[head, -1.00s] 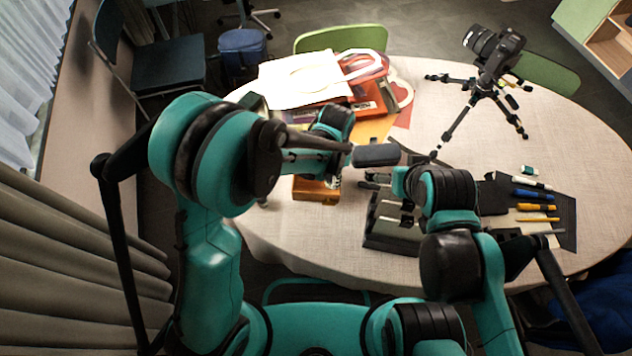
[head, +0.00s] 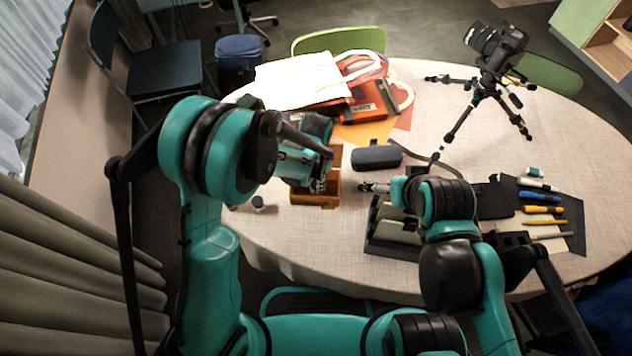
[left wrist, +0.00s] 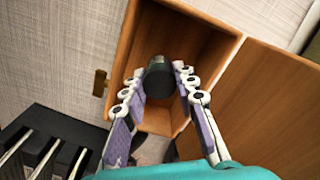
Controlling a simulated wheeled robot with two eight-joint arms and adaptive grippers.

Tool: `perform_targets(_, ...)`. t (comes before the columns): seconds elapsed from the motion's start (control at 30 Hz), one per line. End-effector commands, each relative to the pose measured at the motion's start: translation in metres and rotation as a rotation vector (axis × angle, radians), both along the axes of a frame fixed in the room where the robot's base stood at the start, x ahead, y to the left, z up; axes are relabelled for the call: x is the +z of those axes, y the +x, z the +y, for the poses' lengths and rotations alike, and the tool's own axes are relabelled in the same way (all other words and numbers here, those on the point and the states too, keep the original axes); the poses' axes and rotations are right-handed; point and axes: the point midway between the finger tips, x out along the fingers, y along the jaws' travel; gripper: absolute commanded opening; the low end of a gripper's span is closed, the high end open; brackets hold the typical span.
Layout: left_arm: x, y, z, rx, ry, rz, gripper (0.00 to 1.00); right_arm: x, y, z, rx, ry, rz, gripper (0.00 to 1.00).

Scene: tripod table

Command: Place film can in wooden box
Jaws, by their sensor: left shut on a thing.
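The wooden box (head: 315,200) stands on the table near its left front edge, partly hidden by my left arm. In the left wrist view it is open (left wrist: 210,45), with its lid panel (left wrist: 262,105) swung out to the right. My left gripper (head: 319,184) is at the box. In the left wrist view its fingers (left wrist: 160,88) are shut on a dark film can (left wrist: 159,72), which is over or inside the box opening; its exact height is unclear. My right gripper (head: 366,187) is right of the box; its fingers are too small to judge.
A small dark canister (head: 258,204) stands left of the box. A dark case (head: 377,157) lies behind my right gripper. A dark rack (head: 392,240), pens (head: 540,197) and a camera on a tripod (head: 497,48) are to the right. A bag and papers (head: 315,80) lie behind.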

Motion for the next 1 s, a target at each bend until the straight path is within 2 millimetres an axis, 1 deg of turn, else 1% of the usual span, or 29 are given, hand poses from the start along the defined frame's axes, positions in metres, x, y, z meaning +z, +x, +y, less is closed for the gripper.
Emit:
perform_targets(0.07, -0.004, 0.0, 0.0, 0.0, 0.0, 0.0, 0.07, -0.004, 0.0, 0.0, 0.0, 0.0, 0.0, 1.0)
perform_targets(0.1, -0.003, 0.0, 0.0, 0.0, 0.0, 0.0, 0.38, -0.003, 0.0, 0.0, 0.0, 0.0, 0.0, 1.0)
perform_targets(0.13, -0.003, 0.0, 0.0, 0.0, 0.0, 0.0, 0.46, -0.003, 0.0, 0.0, 0.0, 0.0, 0.0, 1.0)
perform_targets(0.17, -0.002, 0.0, 0.0, 0.0, 0.0, 0.0, 0.49, -0.003, 0.0, 0.0, 0.0, 0.0, 0.0, 1.0)
perform_targets(0.43, -0.002, 0.0, 0.0, 0.0, 0.0, 0.0, 0.49, -0.002, 0.0, 0.0, 0.0, 0.0, 0.0, 1.0)
perform_targets(0.57, 0.005, 0.0, 0.0, 0.0, 0.0, 0.0, 0.49, 0.004, 0.0, 0.0, 0.0, 0.0, 0.0, 1.0)
perform_targets(0.67, 0.022, 0.0, 0.0, 0.0, 0.0, 0.0, 0.49, 0.01, 0.0, 0.0, 0.0, 0.0, 0.0, 1.0)
perform_targets(0.9, 0.078, 0.0, 0.0, 0.0, 0.0, 0.0, 0.49, 0.029, 0.0, 0.0, 0.0, 0.0, 0.0, 1.0)
perform_targets(1.0, 0.097, 0.0, 0.0, 0.0, 0.0, 0.0, 0.49, 0.035, 0.0, 0.0, 0.0, 0.0, 0.0, 1.0)
